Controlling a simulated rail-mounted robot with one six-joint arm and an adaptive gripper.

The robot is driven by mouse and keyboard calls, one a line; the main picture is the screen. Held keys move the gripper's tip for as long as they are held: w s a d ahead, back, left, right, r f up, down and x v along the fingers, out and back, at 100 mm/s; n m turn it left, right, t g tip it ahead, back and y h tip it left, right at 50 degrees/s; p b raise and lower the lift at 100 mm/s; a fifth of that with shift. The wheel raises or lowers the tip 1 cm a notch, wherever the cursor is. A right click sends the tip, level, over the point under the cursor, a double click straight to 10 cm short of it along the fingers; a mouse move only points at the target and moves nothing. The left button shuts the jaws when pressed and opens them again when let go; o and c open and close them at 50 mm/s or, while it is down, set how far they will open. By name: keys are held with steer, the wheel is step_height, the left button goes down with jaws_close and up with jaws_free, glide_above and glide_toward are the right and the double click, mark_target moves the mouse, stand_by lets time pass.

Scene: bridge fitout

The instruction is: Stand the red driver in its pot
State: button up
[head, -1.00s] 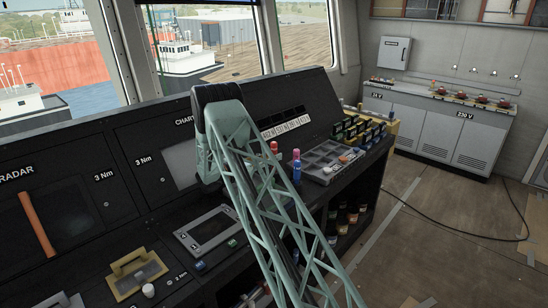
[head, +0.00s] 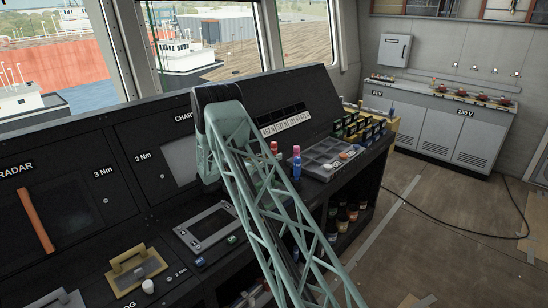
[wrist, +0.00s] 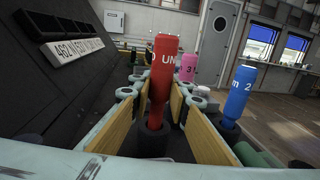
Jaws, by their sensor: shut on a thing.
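The red driver (wrist: 165,68) stands nearly upright, handle up, between the wooden-faced fingers of my gripper (wrist: 163,97) in the wrist view. The gripper is shut on it. Its lower end meets a dark round pot (wrist: 152,141) below the fingers; how deep it reaches inside cannot be told. In the head view only the top of the red driver (head: 274,147) shows behind my arm, which hides the gripper and the pot.
A pink driver (wrist: 187,67) and a blue driver (wrist: 238,92) stand close on the right. A grey compartment tray (head: 326,155) lies beyond on the console. The sloped console panel (wrist: 60,75) rises on the left.

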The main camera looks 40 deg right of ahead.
steer(key=shift+f+b, duration=0.45)
steer(key=shift+f, duration=0.65)
stand_by(0.6)
steer(key=o, duration=1)
steer(key=shift+o, duration=0.2)
steer(key=shift+a, duration=0.2)
steer(key=shift+w+a, duration=0.15)
steer(key=shift+a, duration=2.75)
steer(key=shift+w+a, duration=0.15)
steer(key=shift+a, duration=2.75)
steer(key=shift+r, duration=0.1)
